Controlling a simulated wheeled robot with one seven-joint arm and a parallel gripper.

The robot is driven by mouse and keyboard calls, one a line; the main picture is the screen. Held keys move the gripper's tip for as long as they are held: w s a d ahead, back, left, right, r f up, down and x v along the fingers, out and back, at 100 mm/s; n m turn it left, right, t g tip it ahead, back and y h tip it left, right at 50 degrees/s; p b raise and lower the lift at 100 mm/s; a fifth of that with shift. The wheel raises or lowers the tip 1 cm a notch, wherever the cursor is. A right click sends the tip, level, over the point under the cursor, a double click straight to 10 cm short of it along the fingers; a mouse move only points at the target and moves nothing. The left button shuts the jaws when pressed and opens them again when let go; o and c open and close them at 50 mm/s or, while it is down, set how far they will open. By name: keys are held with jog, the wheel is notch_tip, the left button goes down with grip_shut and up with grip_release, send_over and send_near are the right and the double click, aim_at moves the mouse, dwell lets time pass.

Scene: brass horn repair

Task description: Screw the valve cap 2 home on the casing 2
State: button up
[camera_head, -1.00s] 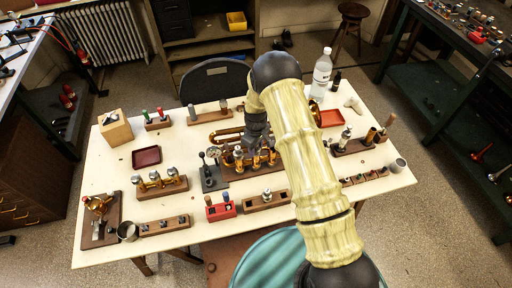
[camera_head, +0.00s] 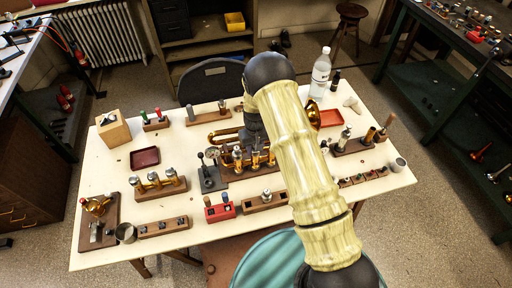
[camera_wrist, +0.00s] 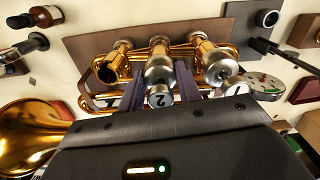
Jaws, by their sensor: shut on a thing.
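The brass horn (camera_wrist: 195,42) lies on its brown stand in the wrist view, with three casings side by side. My gripper (camera_wrist: 160,84) has its two dark fingers on either side of the middle casing's end, shut on the silver valve cap 2 (camera_wrist: 158,66). The cap appears lined up with casing 2 (camera_wrist: 159,43); I cannot tell how far it is seated. A round tag marked 2 (camera_wrist: 160,98) shows just below the cap. The left casing (camera_wrist: 107,71) shows a dark open end. The right casing carries a silver cap (camera_wrist: 221,70).
The horn's bell (camera_wrist: 28,135) is at the lower left in the wrist view. A round dial (camera_wrist: 265,84) lies right of the casings. In the head view, a red block (camera_head: 220,213), wooden racks (camera_head: 165,227) and a bottle (camera_head: 321,72) stand around the horn on the table.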

jog(key=m, duration=0.4)
jog(key=shift+m, duration=0.3)
jog(key=m, duration=0.3)
jog(key=shift+m, duration=1)
jog(key=shift+m, duration=1.1)
jog(key=m, duration=0.3)
jog(key=shift+p, duration=0.35)
